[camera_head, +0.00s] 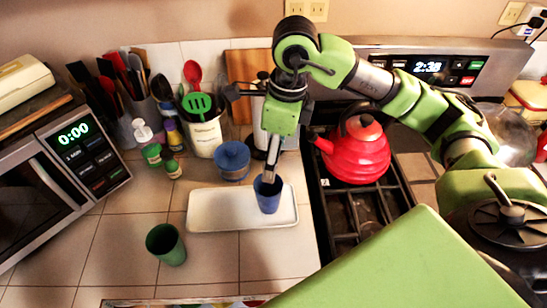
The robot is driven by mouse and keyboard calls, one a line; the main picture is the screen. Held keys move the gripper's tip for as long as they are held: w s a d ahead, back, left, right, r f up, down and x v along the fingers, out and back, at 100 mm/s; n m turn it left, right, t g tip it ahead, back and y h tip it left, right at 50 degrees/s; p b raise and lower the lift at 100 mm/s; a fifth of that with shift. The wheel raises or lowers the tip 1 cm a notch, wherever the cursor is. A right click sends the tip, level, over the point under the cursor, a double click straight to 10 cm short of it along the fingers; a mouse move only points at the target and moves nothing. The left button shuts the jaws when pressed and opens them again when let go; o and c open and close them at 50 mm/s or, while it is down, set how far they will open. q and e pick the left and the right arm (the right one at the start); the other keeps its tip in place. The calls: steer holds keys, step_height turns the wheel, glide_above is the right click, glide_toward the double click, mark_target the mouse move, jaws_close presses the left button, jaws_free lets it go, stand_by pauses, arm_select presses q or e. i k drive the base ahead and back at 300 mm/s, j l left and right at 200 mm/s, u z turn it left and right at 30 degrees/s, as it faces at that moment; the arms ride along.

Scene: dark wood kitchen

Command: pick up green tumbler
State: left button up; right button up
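The green tumbler (166,246) stands upright on the tiled counter, left of and in front of the white tray. It is clear of any gripper. A blue cup (267,197) stands at the right part of the white tray (215,220). My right gripper (269,178) points down at the mouth of the blue cup. Its fingers overlap the cup's rim and show nearly edge-on, so I cannot tell whether they grip the cup or how far they are open. My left gripper is not in view.
A utensil crock (203,132) and small bottles (152,155) stand at the back. A microwave (65,170) is at the left, a red kettle (354,150) on the stove at the right. Tiles around the tumbler are clear.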

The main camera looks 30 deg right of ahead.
mark_target(164, 241)
steer(key=k+j, duration=0.5)
steer(key=k, duration=0.15)
steer(key=k+j, duration=0.55)
steer(key=k, duration=0.15)
